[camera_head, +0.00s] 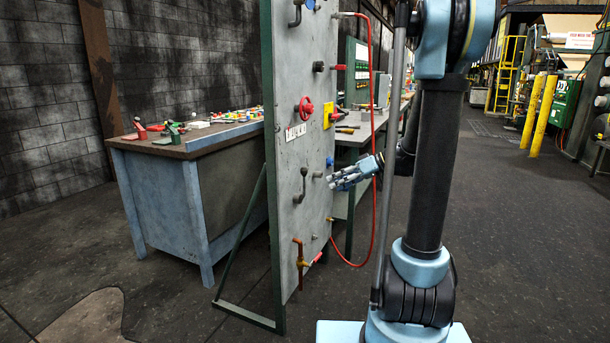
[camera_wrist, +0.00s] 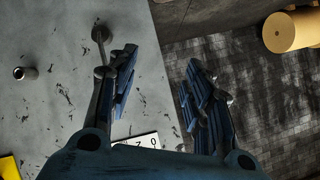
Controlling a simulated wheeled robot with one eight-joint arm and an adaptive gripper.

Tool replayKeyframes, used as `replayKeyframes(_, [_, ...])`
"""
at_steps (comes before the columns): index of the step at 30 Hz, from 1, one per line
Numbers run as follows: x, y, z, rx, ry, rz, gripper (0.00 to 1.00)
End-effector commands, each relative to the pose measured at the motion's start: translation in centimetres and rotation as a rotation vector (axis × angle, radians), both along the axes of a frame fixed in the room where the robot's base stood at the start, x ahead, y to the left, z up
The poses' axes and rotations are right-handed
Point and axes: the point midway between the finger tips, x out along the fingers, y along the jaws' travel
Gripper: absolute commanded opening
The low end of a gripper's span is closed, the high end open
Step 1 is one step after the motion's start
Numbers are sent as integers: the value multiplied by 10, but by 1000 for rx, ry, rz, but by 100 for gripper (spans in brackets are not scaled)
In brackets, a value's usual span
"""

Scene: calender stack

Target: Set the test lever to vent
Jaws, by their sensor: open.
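The grey upright panel (camera_head: 290,215) carries several handles, and I cannot tell for certain which is the test lever. A grey crank-shaped lever (camera_head: 301,186) sits at mid-lower height on it. A brass-coloured lever (camera_head: 300,263) is lower down. My gripper (camera_head: 333,181) is open and empty, near the panel's right part, to the right of the grey lever. In the wrist view my gripper (camera_wrist: 160,78) has its fingers spread across the panel's edge. A grey lever with a round end (camera_wrist: 102,44) shows there, partly hidden by the left finger.
A red handwheel (camera_head: 305,108), a white label strip (camera_head: 295,132) and a yellow plate (camera_head: 326,116) are higher on the panel. A red hose (camera_head: 371,120) hangs beside its right edge. A blue workbench (camera_head: 160,200) stands behind. Open floor lies to the right.

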Motion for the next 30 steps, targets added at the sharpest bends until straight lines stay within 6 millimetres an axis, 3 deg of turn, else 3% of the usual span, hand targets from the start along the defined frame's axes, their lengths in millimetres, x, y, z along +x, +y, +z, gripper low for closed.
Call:
replayKeyframes(6, [45, -4, 0, 127, -144, 63, 46])
replayKeyframes(16, [101, -21, -9, 310, -396, 128, 46])
replayKeyframes(23, [123, -34, -19, 401, -542, 146, 46])
replayKeyframes(30, [129, -36, -22, 430, -593, 150, 46])
